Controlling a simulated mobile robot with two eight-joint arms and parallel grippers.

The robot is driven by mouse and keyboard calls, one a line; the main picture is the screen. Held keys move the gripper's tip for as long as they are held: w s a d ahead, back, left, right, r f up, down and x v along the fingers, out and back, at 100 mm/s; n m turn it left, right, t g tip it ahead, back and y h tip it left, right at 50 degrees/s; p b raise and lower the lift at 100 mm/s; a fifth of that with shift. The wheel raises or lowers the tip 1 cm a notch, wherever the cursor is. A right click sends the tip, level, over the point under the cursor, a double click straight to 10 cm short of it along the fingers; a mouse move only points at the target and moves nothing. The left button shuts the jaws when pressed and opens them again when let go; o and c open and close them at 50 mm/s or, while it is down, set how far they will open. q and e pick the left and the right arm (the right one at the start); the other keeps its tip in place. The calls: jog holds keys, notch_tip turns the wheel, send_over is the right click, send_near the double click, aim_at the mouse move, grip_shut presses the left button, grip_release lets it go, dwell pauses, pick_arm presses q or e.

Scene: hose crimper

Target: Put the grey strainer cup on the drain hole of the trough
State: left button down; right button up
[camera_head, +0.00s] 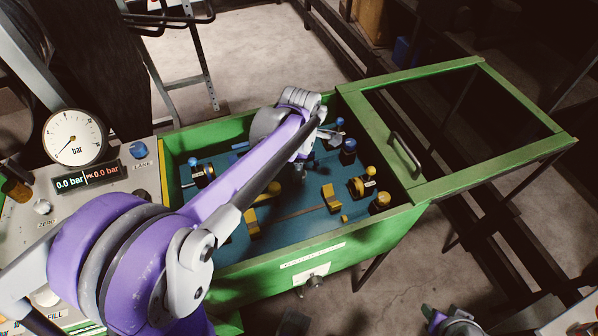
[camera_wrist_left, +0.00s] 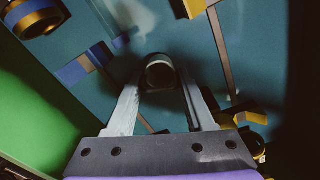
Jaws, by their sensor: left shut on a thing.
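The green trough (camera_head: 232,275) with a blue floor stands in the middle of the head view. My left arm reaches over it, and my left gripper (camera_head: 298,172) is low inside it. In the left wrist view my left gripper (camera_wrist_left: 162,85) is shut on a small dark grey round cup (camera_wrist_left: 160,73), apparently the strainer cup, held between the fingertips. The arm hides the cup in the head view. I cannot make out the drain hole in either view.
Yellow blocks (camera_head: 331,198), capped fittings (camera_head: 348,151) and black-and-yellow rings sit on the trough floor. A green-framed lid (camera_head: 492,166) with a handle extends right. A panel with a pressure gauge (camera_head: 75,137) stands at left. A blue bracket (camera_wrist_left: 84,66) lies near the held cup.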

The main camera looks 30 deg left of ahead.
pick_arm(q)
jog(key=shift+f, duration=0.7)
jog(key=shift+f, duration=0.15)
jog(key=shift+c, duration=1.4)
grip_release()
jog(key=shift+r, duration=0.2)
notch_tip(320, 180, up, 12)
jog(key=shift+s+d+p, duration=0.1)
jog(key=shift+p, duration=0.6)
